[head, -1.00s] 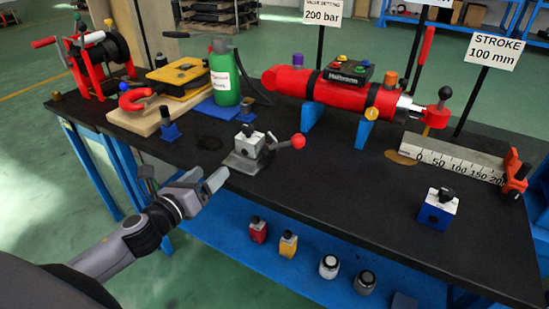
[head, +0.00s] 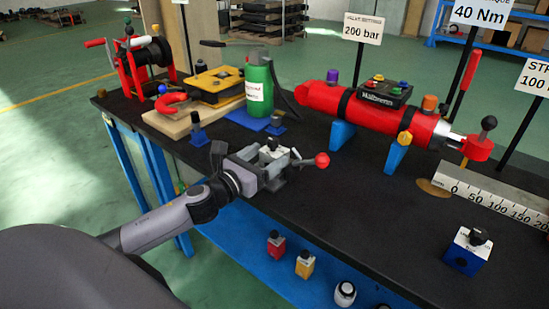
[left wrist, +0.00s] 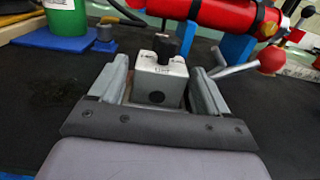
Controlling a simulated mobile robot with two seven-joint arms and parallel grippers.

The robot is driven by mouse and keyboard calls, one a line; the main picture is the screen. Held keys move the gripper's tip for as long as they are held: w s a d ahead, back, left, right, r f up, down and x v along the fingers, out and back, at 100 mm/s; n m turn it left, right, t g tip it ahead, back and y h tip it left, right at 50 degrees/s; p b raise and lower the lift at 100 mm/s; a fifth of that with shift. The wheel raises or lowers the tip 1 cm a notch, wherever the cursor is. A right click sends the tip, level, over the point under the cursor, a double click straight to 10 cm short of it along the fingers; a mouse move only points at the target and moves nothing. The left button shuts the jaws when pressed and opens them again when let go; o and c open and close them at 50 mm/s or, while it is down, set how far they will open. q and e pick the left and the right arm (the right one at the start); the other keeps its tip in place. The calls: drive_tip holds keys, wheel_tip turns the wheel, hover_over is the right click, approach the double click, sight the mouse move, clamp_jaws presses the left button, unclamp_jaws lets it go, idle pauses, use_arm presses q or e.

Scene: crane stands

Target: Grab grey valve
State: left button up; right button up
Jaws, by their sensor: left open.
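The grey valve (head: 272,153) stands on the black bench top near its front edge. It has a light block body, a black knob on top and a lever with a red ball (head: 321,160) pointing right. My left gripper (head: 262,166) is open at the valve's near side. In the left wrist view the valve's block (left wrist: 160,80) sits between the two fingers of my left gripper (left wrist: 158,86), with visible gaps. The lever with the red ball passes beyond the right finger. The valve's base is partly hidden by the gripper. My right gripper is not in view.
A green bottle (head: 259,88) and small blue stands are behind the valve. A red cylinder (head: 362,110) on blue supports lies behind right. A blue-and-white block (head: 467,250) stands at right. The bench between is clear. Small containers sit on the blue lower shelf.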

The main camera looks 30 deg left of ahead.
sight(271, 151)
use_arm(q)
drive_tip(key=shift+w+d+r, duration=0.1)
drive_tip(key=shift+w, duration=0.8)
drive_tip(key=shift+w+d+r, duration=0.1)
drive_tip(key=shift+w, duration=0.8)
drive_tip(key=c, duration=1.2)
drive_tip(key=shift+r, duration=0.15)
clamp_jaws()
drive_tip(key=shift+r, duration=0.1)
